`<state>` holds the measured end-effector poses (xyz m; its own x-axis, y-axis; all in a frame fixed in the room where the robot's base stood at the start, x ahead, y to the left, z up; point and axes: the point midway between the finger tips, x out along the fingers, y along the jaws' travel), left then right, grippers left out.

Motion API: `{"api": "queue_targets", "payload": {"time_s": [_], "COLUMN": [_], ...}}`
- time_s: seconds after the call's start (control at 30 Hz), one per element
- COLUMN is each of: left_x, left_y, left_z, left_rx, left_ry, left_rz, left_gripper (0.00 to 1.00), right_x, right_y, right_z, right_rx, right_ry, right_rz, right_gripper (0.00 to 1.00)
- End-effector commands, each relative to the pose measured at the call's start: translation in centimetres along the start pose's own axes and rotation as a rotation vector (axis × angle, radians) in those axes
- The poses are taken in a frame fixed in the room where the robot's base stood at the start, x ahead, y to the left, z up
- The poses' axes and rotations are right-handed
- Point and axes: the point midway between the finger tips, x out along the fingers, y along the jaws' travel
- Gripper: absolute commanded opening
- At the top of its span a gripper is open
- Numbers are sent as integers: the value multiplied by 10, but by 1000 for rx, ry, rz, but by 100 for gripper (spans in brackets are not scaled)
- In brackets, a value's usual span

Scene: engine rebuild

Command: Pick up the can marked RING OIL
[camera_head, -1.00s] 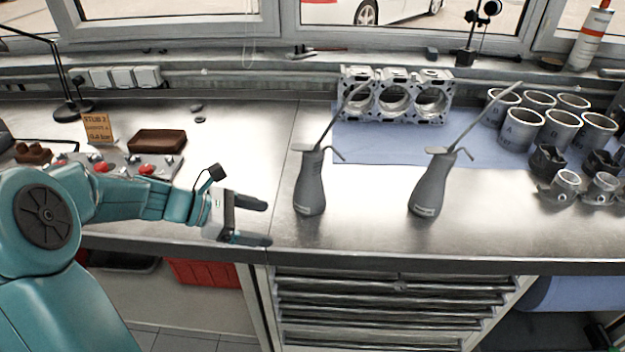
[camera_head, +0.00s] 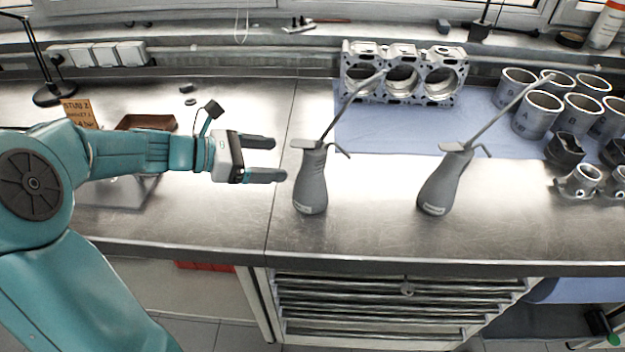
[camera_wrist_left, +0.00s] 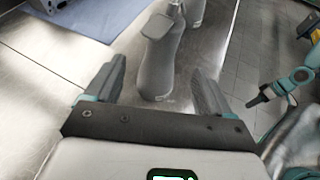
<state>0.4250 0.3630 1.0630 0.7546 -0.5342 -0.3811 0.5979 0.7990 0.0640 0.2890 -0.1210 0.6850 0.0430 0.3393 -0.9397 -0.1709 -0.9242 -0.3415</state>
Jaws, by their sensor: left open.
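Two grey oil cans with long thin spouts stand upright on the metal bench. Each has a small label near its base, too small to read, so I cannot tell which says RING OIL. The left can (camera_head: 311,182) is just right of my left gripper (camera_head: 283,159); the right can (camera_head: 444,182) stands apart from it. My left gripper is open and empty, fingers pointing at the left can. In the left wrist view a can (camera_wrist_left: 160,62) shows ahead, between the open fingers (camera_wrist_left: 158,88), with another can partly behind it. My right gripper (camera_wrist_left: 258,98) shows small at the right there, its jaws unclear.
An engine block (camera_head: 402,75) and several metal cylinders (camera_head: 536,114) stand on a blue mat (camera_head: 385,135) behind the cans. Small piston parts (camera_head: 580,181) lie at the right. A brown tray (camera_head: 146,122) and a card (camera_head: 79,113) are at the left.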

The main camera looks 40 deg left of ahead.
Motion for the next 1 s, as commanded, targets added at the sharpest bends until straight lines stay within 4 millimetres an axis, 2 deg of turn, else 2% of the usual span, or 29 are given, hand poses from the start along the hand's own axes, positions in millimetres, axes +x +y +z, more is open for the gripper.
{"api": "queue_targets", "payload": {"time_s": [0.03, 0.2, 0.47, 0.7, 0.8, 1.0], "left_x": [14, 49, 72, 110, 118, 119], "left_y": [-2, -3, -1, -3, -2, -2], "left_z": [1, 0, 0, 0, -1, -1], "left_rx": [-1, 0, 0, 0, 0, 1], "left_ry": [-1, 0, 0, 1, 1, 1], "left_rz": [-8, -6, -3, -4, -3, 0], "left_gripper": [83, 83, 83, 83, 83, 83], "right_x": [-1, -1, -3, -6, -6, -6], "right_y": [0, -1, -1, -2, -2, -2], "right_z": [0, 0, 0, 0, 0, 0], "right_rx": [0, -1, 0, 0, 0, 0], "right_ry": [0, 0, 0, 0, 0, 0], "right_rz": [0, 0, 0, 0, 0, 0], "right_gripper": [43, 43, 43, 43, 43, 43]}}
